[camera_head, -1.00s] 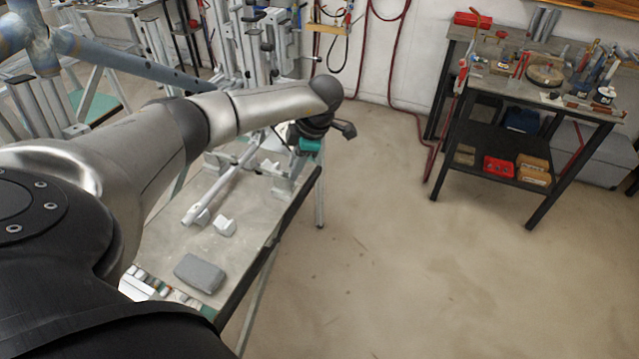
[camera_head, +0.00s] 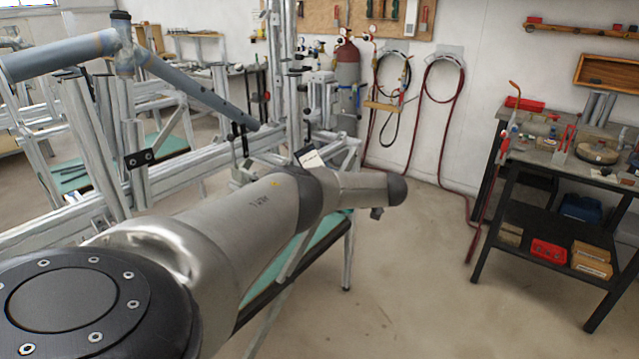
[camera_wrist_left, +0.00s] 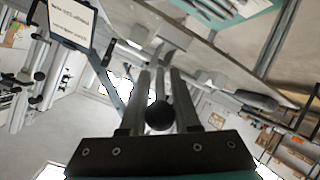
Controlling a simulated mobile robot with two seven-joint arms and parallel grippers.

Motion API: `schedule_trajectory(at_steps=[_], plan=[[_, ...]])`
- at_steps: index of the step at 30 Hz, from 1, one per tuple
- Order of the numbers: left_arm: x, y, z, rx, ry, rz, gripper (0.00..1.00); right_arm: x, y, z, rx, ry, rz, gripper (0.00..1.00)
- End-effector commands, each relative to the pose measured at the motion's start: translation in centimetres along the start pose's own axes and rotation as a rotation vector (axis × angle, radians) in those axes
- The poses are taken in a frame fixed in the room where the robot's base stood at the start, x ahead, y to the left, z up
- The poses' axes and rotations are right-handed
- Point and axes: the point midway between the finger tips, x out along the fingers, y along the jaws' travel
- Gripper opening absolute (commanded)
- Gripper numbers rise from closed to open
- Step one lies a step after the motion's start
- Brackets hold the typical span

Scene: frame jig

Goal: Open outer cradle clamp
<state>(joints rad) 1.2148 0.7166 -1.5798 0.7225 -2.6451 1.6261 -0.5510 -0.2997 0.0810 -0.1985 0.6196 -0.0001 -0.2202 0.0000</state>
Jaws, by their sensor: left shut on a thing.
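My left arm crosses the head view from lower left, and its gripper is hidden there behind the arm. In the left wrist view my left gripper (camera_wrist_left: 158,88) has its two grey fingers close together, shut on a black ball knob (camera_wrist_left: 160,115). The knob looks like a clamp handle, but which clamp it belongs to cannot be told. In the head view a blue-grey tube (camera_head: 190,88) slopes down towards the aluminium frame jig (camera_head: 87,125). A black clamp part (camera_head: 139,158) sits on a jig post at left. My right gripper is not in view.
A white label card (camera_head: 310,158) stands behind my arm; a card with writing also shows in the left wrist view (camera_wrist_left: 70,22). A dark-legged tool bench (camera_head: 560,210) stands at right. The floor (camera_head: 420,290) between is clear.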

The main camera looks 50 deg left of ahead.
Motion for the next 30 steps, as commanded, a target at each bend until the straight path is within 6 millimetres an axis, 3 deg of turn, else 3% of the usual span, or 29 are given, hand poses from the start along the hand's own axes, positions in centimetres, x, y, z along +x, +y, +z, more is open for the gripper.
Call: schedule_trajectory(at_steps=[9,28,29,30], plan=[[0.2,-0.5,1.0,0.002,0.119,0.086,0.00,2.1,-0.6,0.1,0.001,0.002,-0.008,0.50],[0.3,-0.6,1.1,0.004,0.154,0.107,0.00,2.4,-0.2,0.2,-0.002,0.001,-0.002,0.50],[0.3,-0.6,1.1,0.004,0.154,0.107,0.33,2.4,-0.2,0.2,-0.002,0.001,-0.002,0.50],[0.3,-0.6,1.1,0.004,0.154,0.107,0.38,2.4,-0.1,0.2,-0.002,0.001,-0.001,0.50]])
